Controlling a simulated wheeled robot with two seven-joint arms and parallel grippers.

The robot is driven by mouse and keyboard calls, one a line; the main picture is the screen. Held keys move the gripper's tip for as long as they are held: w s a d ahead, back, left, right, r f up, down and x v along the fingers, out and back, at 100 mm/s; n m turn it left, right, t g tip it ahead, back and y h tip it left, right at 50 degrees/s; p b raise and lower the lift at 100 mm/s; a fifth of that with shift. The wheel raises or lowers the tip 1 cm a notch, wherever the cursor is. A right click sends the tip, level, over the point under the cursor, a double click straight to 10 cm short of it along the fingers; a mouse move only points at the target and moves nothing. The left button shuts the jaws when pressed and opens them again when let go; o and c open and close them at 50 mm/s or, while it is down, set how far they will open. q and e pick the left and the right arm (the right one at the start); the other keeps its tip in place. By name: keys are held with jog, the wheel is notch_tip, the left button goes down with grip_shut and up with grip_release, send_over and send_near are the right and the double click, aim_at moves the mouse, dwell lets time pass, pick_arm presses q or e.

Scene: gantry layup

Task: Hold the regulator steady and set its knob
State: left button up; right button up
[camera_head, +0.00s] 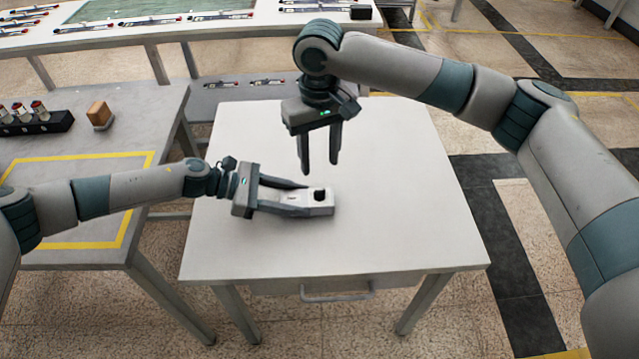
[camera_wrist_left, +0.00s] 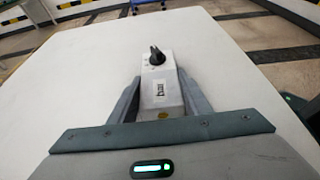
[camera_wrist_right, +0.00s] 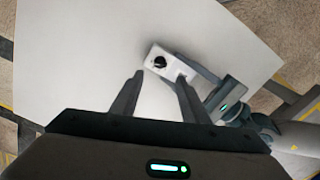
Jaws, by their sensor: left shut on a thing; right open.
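The regulator (camera_head: 322,208) is a white box lying on the white table, with a black knob (camera_head: 319,194) on top near its right end. My left gripper (camera_head: 308,198) is shut on the regulator's sides, and the left wrist view shows its fingers on both sides of the labelled body (camera_wrist_left: 160,92). The knob (camera_wrist_left: 157,55) stands clear beyond those fingertips. My right gripper (camera_head: 319,168) is open and empty, pointing down above the table, a little behind and above the knob. In the right wrist view the knob (camera_wrist_right: 159,62) shows beyond its fingertips, apart from them.
The white table (camera_head: 400,200) is otherwise clear around the regulator. A grey table (camera_head: 60,170) at left carries a black rack (camera_head: 35,122) with several vials and a wooden block (camera_head: 99,114). A long bench (camera_head: 120,30) with several slim items stands behind.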

aim_at(320, 190)
notch_tip(320, 190, down, 9)
dwell(0.4)
jog(key=shift+c, duration=0.5)
grip_shut()
